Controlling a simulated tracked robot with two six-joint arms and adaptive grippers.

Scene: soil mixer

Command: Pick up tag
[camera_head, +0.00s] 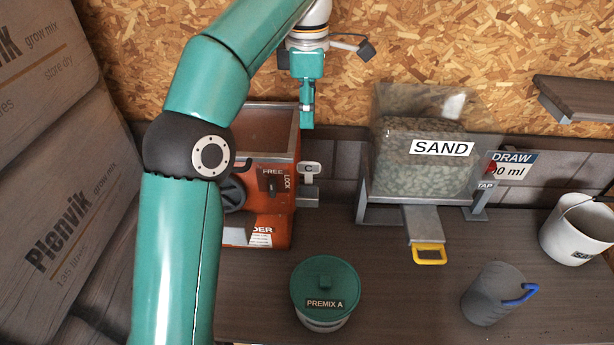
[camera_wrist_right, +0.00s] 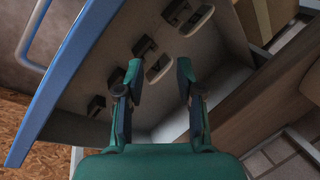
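A small pale tag marked C (camera_head: 311,170) is at the right side of the orange mixer, next to its FREE/LOCK panel. My left gripper (camera_head: 307,118) points down above this tag, apart from it. It is seen edge-on, so its opening cannot be told. In the right wrist view, two pale tags hang by dark hooks on a grey board: one tag (camera_wrist_right: 159,68) lies in line with the gap between the fingers, the other (camera_wrist_right: 196,20) is farther up. My right gripper (camera_wrist_right: 160,80) is open, with nothing clamped; its depth to the nearer tag is unclear.
The orange mixer (camera_head: 280,228) stands on the dark bench. A SAND hopper (camera_head: 425,175), PREMIX A tub (camera_head: 324,287), grey jug (camera_head: 488,293) and white bucket (camera_head: 577,232) stand to the right. The grey board (camera_wrist_right: 115,70) has a blue edge and other dark hooks without tags.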

